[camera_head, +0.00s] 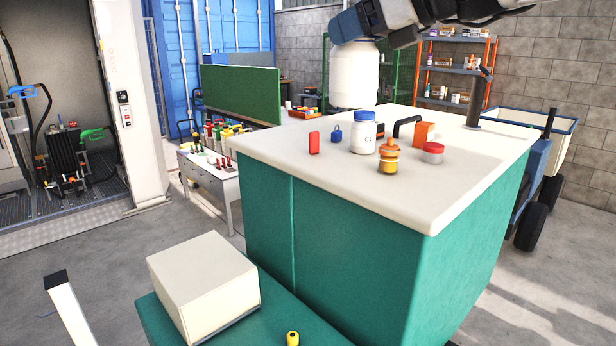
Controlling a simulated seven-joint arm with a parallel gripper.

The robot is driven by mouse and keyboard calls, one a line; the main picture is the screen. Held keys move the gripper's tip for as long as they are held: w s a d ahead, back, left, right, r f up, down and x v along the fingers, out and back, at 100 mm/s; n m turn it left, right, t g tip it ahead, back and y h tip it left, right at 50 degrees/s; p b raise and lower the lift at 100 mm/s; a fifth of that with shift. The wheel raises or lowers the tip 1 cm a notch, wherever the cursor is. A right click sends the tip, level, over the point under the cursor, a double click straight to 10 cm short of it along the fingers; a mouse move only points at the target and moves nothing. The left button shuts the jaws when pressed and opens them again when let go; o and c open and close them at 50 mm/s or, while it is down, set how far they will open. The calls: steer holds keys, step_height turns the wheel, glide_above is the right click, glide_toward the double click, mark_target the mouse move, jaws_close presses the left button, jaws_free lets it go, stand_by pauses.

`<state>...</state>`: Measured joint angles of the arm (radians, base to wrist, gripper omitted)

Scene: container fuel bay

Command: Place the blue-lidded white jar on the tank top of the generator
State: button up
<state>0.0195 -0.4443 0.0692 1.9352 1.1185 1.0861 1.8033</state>
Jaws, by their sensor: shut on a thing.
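My gripper (352,26), dark with a blue part, reaches in from the upper right and is shut on a large white jar (354,76). The jar hangs upright; the gripper covers its top, so I cannot clearly tell its lid. A smaller-looking white jar with a bright blue lid (364,134) stands upright just below it in the picture. It stands on a cream top (450,185) over a green body (380,260), which looks like the generator and its tank top. I cannot tell the held jar's exact height above this top.
The front of the top is clear.

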steer(key=s+f, duration=0.3)
steer(key=s, duration=0.4)
steer(key=s+f, duration=0.2)
steer(key=s, duration=0.5)
step_height(320, 180, down, 56)
steer(key=shift+s+d+r, duration=0.2)
steer(key=shift+s+d, duration=0.05)
steer(key=shift+d, duration=0.2)
steer(key=w+a, duration=0.2)
steer(key=w, duration=0.5)
steer(key=w+a+f, duration=0.1)
steer(key=w+a, duration=0.2)
steer(key=w, duration=0.5)
steer(key=shift+f, duration=0.25)
steer(key=shift+w, duration=0.1)
steer(key=shift+f, duration=1.75)
